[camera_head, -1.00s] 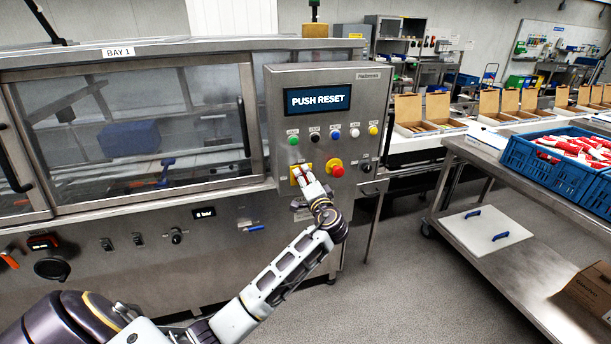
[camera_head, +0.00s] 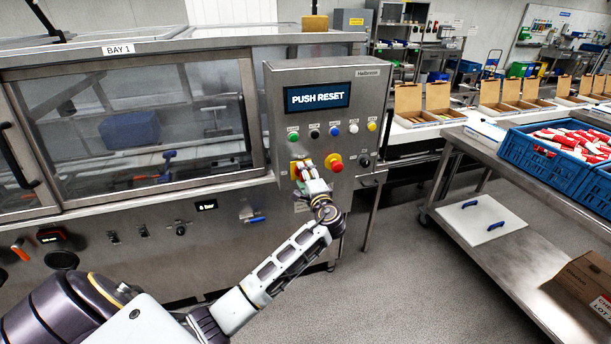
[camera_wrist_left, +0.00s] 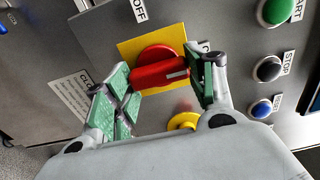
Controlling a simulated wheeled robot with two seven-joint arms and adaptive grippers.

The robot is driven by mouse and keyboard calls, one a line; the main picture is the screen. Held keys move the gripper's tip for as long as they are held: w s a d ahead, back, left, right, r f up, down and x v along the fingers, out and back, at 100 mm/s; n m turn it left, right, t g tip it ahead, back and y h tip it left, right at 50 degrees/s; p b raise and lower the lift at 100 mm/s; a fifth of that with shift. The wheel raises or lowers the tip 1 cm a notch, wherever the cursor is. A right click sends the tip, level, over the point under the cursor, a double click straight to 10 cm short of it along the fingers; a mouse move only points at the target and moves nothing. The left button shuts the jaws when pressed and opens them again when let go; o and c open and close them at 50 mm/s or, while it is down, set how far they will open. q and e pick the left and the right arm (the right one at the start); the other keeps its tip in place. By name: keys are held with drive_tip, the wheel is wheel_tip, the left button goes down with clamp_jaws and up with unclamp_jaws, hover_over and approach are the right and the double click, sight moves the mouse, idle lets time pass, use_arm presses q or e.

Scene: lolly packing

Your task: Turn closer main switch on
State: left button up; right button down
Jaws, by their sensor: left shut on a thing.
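The main switch (camera_wrist_left: 160,73) is a red rotary handle on a yellow plate (camera_wrist_left: 133,50) on the closer's control panel. In the left wrist view the handle lies across the picture, slightly tilted, between the green-padded fingers of my left gripper (camera_wrist_left: 165,80), which is shut on it. An "OFF" label shows above the plate, and another label is partly hidden by a finger. In the head view my left gripper (camera_head: 305,172) covers most of the switch. The panel display (camera_head: 317,96) reads "PUSH RESET". My right gripper is not in view.
A red emergency stop (camera_head: 335,162) on a yellow base sits just right of the switch. A row of coloured buttons (camera_head: 334,131) is above. A black knob (camera_head: 364,160) is further right. A steel cart (camera_head: 445,212) with a blue crate (camera_head: 535,176) stands at the right.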

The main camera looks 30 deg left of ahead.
use_arm(q)
drive_tip(key=o, duration=1)
drive_tip(key=shift+v, duration=6)
